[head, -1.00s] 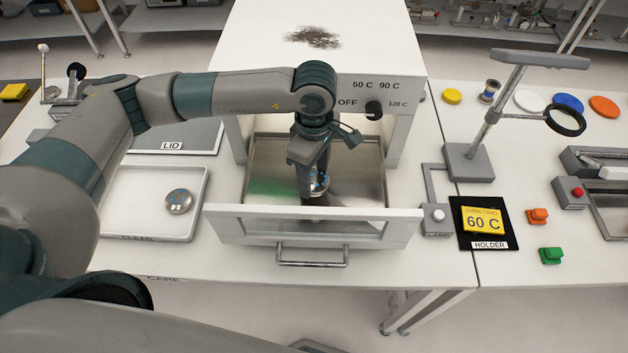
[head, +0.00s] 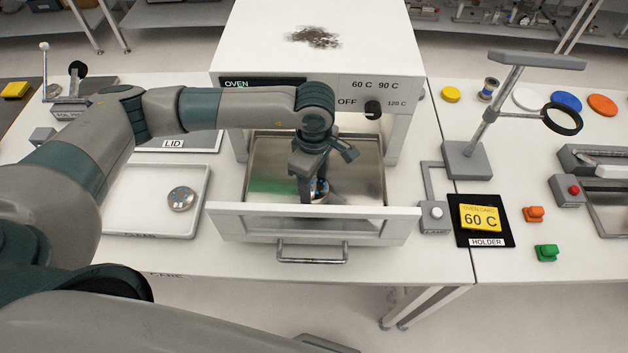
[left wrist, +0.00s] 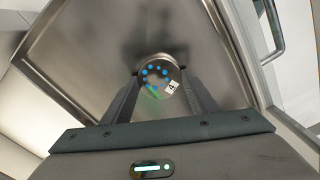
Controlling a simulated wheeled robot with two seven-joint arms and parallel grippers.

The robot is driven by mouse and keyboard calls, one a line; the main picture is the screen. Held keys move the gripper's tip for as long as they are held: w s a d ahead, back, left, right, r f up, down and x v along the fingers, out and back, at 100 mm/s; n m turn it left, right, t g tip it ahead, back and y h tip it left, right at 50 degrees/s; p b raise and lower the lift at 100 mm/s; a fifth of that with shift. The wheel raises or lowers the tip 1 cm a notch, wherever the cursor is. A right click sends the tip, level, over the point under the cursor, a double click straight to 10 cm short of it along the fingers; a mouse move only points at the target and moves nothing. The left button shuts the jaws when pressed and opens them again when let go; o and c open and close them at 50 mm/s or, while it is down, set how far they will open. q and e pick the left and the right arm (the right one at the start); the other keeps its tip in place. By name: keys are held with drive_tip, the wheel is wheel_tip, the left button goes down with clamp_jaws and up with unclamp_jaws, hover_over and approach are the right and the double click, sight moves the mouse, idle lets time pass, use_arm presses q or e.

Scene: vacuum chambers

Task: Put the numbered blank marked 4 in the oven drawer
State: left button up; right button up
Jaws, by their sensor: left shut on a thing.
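The blank marked 4 (left wrist: 158,75) is a round metal disc with a ring of blue dots and a white label reading 4. My left gripper (left wrist: 160,88) is shut on it, with one finger on each side. In the head view the left gripper (head: 314,190) points down inside the open oven drawer (head: 365,180), and the blank is mostly hidden by the fingers. The drawer has a metal floor and a pale front with a bar handle. I cannot tell whether the blank touches the floor. My right gripper is not in view.
The oven (head: 300,50) stands behind the drawer. A white tray (head: 118,208) at left holds another metal disc (head: 181,198) with blue dots. At right are a lamp button (head: 437,213), a yellow 60 C card (head: 481,218) in its holder, and a magnifier stand (head: 467,160).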

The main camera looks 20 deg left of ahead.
sight(314, 188)
use_arm(q)
drive_tip(key=o, duration=1.5)
drive_tip(key=shift+c, duration=0.2)
drive_tip(key=shift+r, duration=0.1)
drive_tip(key=shift+r+p, duration=0.1)
drive_tip(key=shift+p, duration=0.25)
wheel_tip(314, 188, up, 12)
drive_tip(key=b, duration=0.6)
